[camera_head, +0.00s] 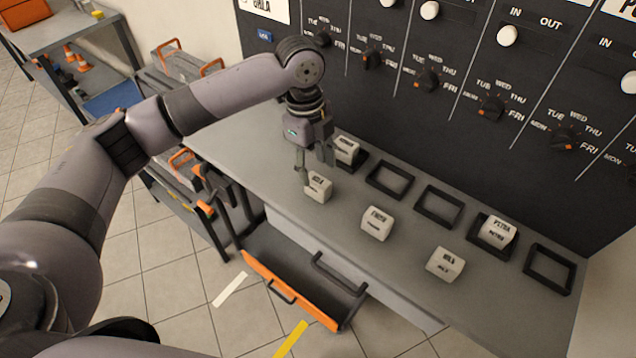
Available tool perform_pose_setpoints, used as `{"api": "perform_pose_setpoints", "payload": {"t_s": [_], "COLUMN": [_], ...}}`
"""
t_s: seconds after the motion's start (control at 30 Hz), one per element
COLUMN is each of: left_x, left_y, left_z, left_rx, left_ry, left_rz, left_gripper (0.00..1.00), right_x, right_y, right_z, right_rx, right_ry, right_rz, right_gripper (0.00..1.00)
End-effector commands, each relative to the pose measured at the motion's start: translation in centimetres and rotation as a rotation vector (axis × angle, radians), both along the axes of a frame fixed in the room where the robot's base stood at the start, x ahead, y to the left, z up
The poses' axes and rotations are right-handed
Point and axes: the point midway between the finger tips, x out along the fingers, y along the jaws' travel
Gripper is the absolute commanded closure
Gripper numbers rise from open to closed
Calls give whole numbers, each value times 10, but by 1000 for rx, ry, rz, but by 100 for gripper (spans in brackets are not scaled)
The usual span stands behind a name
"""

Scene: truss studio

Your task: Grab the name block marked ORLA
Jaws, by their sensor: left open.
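A white name block (319,187) stands near the left end of the grey shelf; its small lettering looks like ORLA but is blurred. My left gripper (314,165) is open and points down just above this block. One finger is at the block's left side, and the other is behind its top right. I cannot tell whether they touch it. Other white blocks are one behind the gripper (346,149), one in the middle (377,223), one at the front right (445,264) and one reading PETRA (498,231). My right gripper is not in view.
Black square frames (389,180) line the back of the shelf (340,213); the PETRA block and the block behind the gripper sit in frames. A dark board (420,50) with dials rises behind.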

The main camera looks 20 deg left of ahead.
Motion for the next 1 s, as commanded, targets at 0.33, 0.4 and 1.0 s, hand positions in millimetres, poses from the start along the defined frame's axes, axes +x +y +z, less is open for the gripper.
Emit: {"api": "perform_pose_setpoints", "payload": {"t_s": [0.33,0.4,1.0], "left_x": [-4,-4,-3], "left_y": [-8,-8,-8], "left_z": [-43,-48,-51], "left_rx": [1,2,1], "left_ry": [4,1,1], "left_rz": [1,-1,0], "left_gripper": [50,50,73], "right_x": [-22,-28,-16], "right_y": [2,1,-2], "right_z": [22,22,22], "right_rx": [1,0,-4], "right_ry": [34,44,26], "right_rz": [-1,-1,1], "right_gripper": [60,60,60]}}
